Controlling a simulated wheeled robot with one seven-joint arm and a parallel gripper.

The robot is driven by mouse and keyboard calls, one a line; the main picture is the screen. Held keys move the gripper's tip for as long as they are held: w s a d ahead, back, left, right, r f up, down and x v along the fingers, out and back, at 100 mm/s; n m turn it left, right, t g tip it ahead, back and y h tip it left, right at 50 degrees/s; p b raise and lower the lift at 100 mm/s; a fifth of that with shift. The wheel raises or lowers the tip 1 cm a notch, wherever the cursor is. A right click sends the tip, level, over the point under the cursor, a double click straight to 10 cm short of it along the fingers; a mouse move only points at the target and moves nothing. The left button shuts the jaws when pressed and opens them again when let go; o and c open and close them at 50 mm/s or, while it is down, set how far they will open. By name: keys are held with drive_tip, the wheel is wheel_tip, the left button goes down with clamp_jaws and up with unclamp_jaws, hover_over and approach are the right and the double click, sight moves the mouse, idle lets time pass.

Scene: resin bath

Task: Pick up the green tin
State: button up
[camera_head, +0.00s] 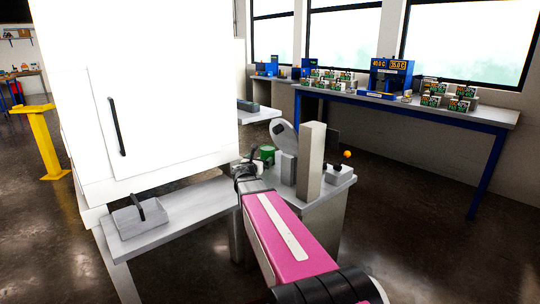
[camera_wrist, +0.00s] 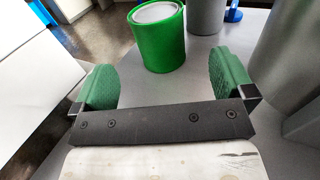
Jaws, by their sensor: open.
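The green tin (camera_wrist: 160,42) stands upright on a grey bench top, with a pale grey lid, in the upper middle of the wrist view. In the head view the green tin (camera_head: 266,152) is small and partly hidden behind my wrist. My gripper (camera_wrist: 162,82) is open, with green pads on both fingers. The tin stands beyond the fingertips, roughly centred in the gap between them, and nothing is held. In the head view my gripper (camera_head: 245,170) is at the edge of the grey bench, close to the tin, and its fingers are hard to make out.
A tall grey post (camera_head: 311,160) and a device with a round disc (camera_head: 285,137) stand just right of the tin. A grey cylinder (camera_wrist: 206,15) is behind it. A large white cabinet (camera_head: 150,90) rises at left. A blue-legged table (camera_head: 420,103) with several labelled items stands behind.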

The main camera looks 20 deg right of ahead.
sight(264, 155)
drive_tip(key=x, duration=0.5)
drive_tip(key=shift+w+d, duration=0.2)
drive_tip(key=shift+w, duration=0.1)
drive_tip(key=x, duration=0.4)
drive_tip(key=shift+w+f, duration=0.25)
drive_tip(key=shift+w, duration=0.1)
drive_tip(key=shift+w+d, duration=0.2)
drive_tip(key=shift+d, duration=0.15)
drive_tip(key=c, duration=1.1)
